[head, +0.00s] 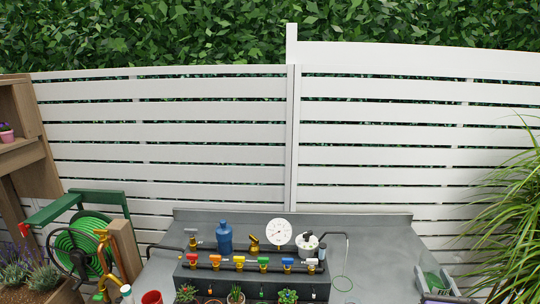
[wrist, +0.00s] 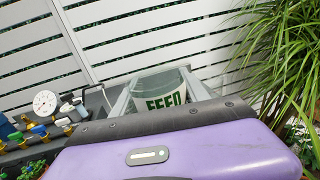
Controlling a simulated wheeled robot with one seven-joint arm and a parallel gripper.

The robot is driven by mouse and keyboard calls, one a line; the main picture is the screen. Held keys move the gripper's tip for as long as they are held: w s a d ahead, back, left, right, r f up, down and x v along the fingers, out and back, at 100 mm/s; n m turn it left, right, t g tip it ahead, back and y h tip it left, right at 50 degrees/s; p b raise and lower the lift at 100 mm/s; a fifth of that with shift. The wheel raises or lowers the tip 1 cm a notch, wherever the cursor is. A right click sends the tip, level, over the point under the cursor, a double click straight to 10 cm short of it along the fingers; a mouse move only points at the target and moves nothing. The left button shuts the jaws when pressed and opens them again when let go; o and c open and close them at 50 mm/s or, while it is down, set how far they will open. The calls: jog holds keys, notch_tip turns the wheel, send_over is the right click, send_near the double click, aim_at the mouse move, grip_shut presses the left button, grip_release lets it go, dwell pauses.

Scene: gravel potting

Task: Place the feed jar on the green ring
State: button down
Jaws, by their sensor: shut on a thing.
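The feed jar (wrist: 165,88) is a clear jar with a white label reading FEED in green letters. It sits between the two grey fingers of my gripper (wrist: 160,92), which is shut on it. The jar's lower part is hidden in the wrist view by my gripper's body. In the head view the jar (head: 436,283), with green contents, is at the bottom right, cut by the frame edge. The green ring (head: 343,283) is a thin outline on the grey bench, left of the jar. The jar is apart from it.
A dark manifold (head: 250,278) with coloured valves stands left of the ring, with small potted plants in front. A grassy plant (head: 515,225) is at right. Bench (head: 385,255) around the ring looks clear.

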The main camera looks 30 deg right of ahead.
aim_at(445, 279)
jog(key=shift+s+d+r, duration=0.1)
jog(key=shift+s+r, duration=0.2)
jog(key=shift+r, duration=0.05)
jog(key=shift+s+d+r+m+g+h, duration=0.1)
jog(key=shift+s+d+m+g+h, duration=0.2)
jog(key=shift+d+h, duration=0.1)
jog(key=shift+s+d, duration=0.15)
jog(key=shift+s, duration=0.15)
jog(key=shift+s+d+f+m+g+h, duration=0.2)
jog(key=shift+s+m+g+h, duration=0.1)
jog(key=shift+s+g, duration=0.1)
jog(key=shift+a+f, duration=0.3)
jog(key=shift+f, duration=0.1)
jog(key=shift+w+a+f, duration=0.2)
jog(key=shift+a, duration=0.05)
jog(key=shift+a, duration=0.1)
